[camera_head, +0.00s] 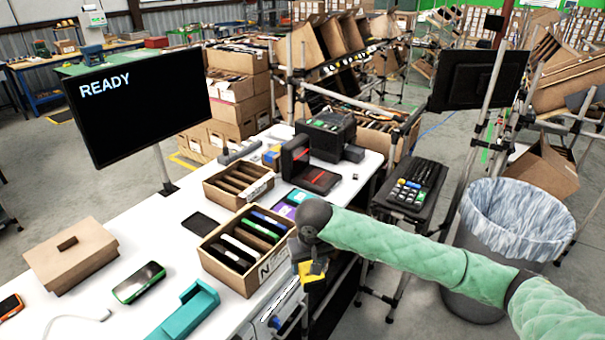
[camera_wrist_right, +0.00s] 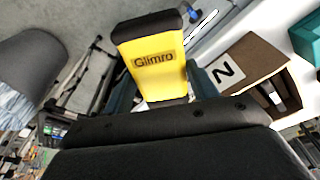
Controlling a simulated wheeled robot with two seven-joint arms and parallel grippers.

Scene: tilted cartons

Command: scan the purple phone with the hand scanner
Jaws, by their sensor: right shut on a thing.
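The yellow and black hand scanner (camera_head: 312,271) is in my right gripper (camera_head: 314,262), beside the front right edge of the white table. In the right wrist view, the scanner (camera_wrist_right: 160,68), marked "Glimro", sits between the fingers of my right gripper (camera_wrist_right: 160,92), which is shut on it. A purple item (camera_head: 285,210), which looks like the purple phone, lies on the table behind the carton marked "N" (camera_head: 237,283) and is partly hidden by it. My right gripper is in front of it and apart from it. My left gripper is not in view.
The N carton holds several phones on edge. Another open carton (camera_head: 228,199) stands behind it. A teal holder (camera_head: 184,312), a green-edged phone (camera_head: 139,283) and a lidded box (camera_head: 70,255) lie on the left. The monitor (camera_head: 139,106) reads "READY". A lined bin (camera_head: 515,220) stands right.

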